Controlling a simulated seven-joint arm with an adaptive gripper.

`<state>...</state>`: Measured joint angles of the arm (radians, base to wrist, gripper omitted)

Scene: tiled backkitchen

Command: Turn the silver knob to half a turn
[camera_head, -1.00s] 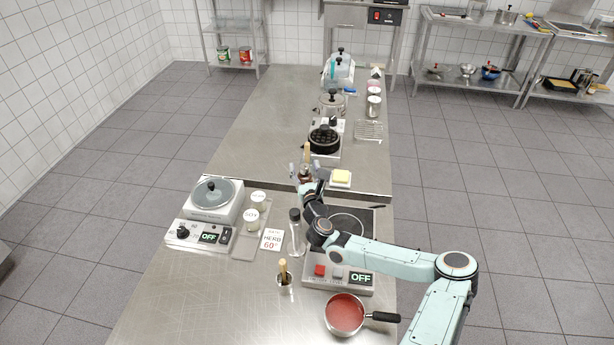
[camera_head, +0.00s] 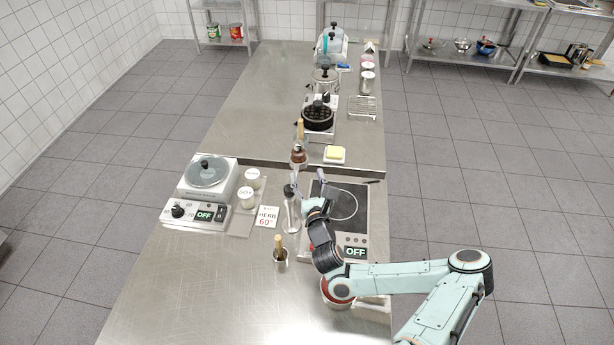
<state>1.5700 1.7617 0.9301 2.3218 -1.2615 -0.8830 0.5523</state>
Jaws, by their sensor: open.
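I cannot make out a silver knob clearly. The induction hob (camera_head: 352,203) stands at the front right of the near counter. Its front panel shows an OFF display (camera_head: 355,252). My wrist and forearm cover the left part of this panel, so any control there is hidden. My gripper (camera_head: 309,181) is open and empty above the hob's back left corner, with its fingers pointing away. A second device, the white heater (camera_head: 207,180) with a lidded round top, stands at the left. It has a black knob (camera_head: 178,211) and an OFF display (camera_head: 204,216).
A tall clear bottle (camera_head: 291,217) stands close to my gripper's left. A pot with a brush handle (camera_head: 280,253), a HERB 60° card (camera_head: 267,217) and two jars (camera_head: 247,198) stand nearby. A red-filled pan is mostly behind my arm. The front left counter (camera_head: 190,290) is clear.

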